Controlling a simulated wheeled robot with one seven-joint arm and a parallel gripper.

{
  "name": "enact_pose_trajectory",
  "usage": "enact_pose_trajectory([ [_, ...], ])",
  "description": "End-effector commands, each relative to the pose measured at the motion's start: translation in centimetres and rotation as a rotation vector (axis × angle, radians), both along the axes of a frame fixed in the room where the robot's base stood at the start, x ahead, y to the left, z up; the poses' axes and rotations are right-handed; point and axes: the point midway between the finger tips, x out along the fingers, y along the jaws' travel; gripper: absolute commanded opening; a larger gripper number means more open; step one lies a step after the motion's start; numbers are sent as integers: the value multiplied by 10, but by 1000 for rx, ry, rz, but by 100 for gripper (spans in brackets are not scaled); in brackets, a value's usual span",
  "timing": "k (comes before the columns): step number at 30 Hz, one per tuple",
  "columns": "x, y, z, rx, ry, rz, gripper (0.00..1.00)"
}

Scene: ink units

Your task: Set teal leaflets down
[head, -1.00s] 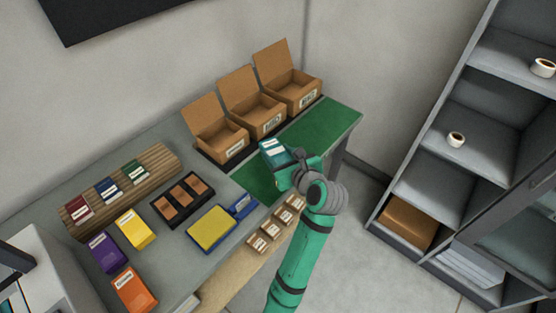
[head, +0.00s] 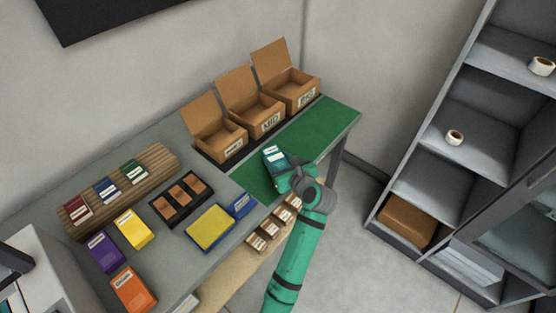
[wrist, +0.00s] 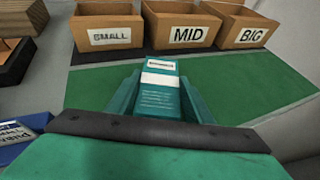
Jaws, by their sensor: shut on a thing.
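The teal leaflets (wrist: 160,95) are a small teal stack with a white label band, held between the two fingers of my gripper (wrist: 158,100). In the head view the teal leaflets (head: 272,158) stick out from my gripper (head: 285,168), over the green mat (head: 325,125) on the table. I cannot tell whether the leaflets touch the mat. Beyond them stand three open cardboard boxes, labelled SMALL (wrist: 110,38), MID (wrist: 188,36) and BIG (wrist: 243,37).
Left of the mat lie a yellow pad in a blue tray (head: 210,228), a blue item (head: 241,205) and a black tray with brown blocks (head: 182,199). A wooden slatted rack (head: 160,163) holds red, blue and green packs. The mat's right part is clear.

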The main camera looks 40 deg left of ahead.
Motion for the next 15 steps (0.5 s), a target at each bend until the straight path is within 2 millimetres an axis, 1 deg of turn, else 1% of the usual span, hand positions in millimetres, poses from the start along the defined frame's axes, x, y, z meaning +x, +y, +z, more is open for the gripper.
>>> enact_pose_trajectory([
  [5,1,-1,-3,0,0,-2,17],
  [6,1,-2,-4,0,1,-3,49],
  [8,2,-3,-3,0,0,-5,63],
  [9,3,-4,-3,0,0,-7,65],
  [15,3,-5,-3,-1,1,-8,65],
])
